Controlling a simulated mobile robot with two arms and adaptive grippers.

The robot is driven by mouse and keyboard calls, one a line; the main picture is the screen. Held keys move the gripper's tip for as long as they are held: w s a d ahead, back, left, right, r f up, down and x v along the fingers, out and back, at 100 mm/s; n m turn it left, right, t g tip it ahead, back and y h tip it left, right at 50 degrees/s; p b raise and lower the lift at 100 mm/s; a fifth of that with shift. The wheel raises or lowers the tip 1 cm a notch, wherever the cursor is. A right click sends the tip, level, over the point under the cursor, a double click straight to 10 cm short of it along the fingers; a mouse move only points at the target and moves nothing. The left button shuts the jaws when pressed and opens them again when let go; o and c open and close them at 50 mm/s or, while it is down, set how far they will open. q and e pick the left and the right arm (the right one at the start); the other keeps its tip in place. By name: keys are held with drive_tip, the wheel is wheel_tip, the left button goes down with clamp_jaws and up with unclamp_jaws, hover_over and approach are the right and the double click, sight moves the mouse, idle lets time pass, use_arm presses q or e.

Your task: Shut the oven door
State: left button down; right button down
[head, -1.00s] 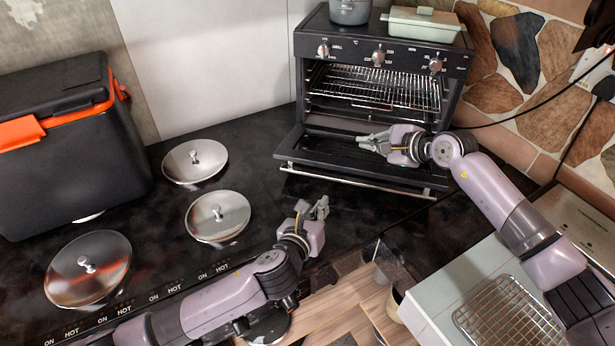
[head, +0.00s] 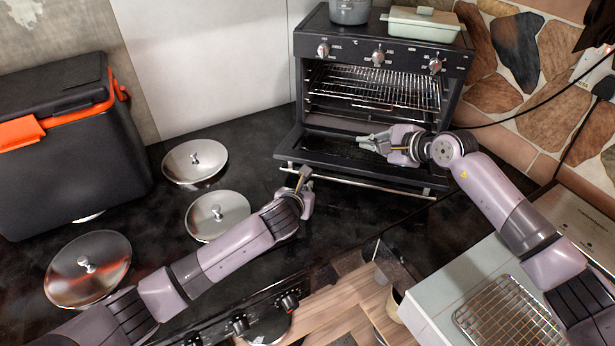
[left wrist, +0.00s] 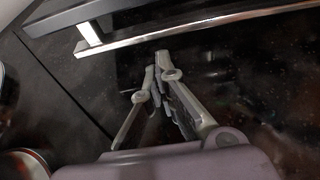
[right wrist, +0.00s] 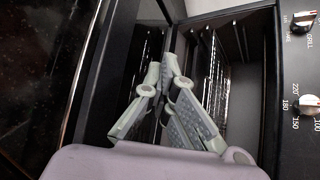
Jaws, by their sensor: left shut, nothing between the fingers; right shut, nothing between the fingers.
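The black oven (head: 378,82) stands at the back with its door (head: 335,155) swung down and open. The door's silver handle bar (head: 365,185) runs along its outer edge; it also shows in the left wrist view (left wrist: 190,33). My left gripper (head: 303,178) is shut and empty, near the left end of the handle. In the left wrist view its fingertips (left wrist: 158,62) are just below the bar; I cannot tell whether they touch it. My right gripper (head: 368,142) is shut and empty over the open door, in front of the oven's cavity.
A grey pot (head: 350,10) and a green lidded dish (head: 424,23) stand on the oven. Several steel lids (head: 88,268) lie on the dark counter at left, beside a black cooler (head: 70,150). A wire rack (head: 510,315) is at lower right.

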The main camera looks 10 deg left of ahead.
use_arm(q)
drive_tip(key=shift+w+d+r, duration=0.1)
drive_tip(key=shift+w+r, duration=0.3)
drive_tip(key=shift+r, duration=0.25)
drive_tip(key=shift+w+d+r, duration=0.1)
drive_tip(key=shift+w+r, duration=0.25)
drive_tip(key=shift+r, duration=0.75)
drive_tip(key=shift+w+r, duration=0.15)
drive_tip(key=shift+r, duration=0.65)
use_arm(e)
drive_tip(key=c, duration=2.4)
unclamp_jaws()
drive_tip(key=c, duration=2)
unclamp_jaws()
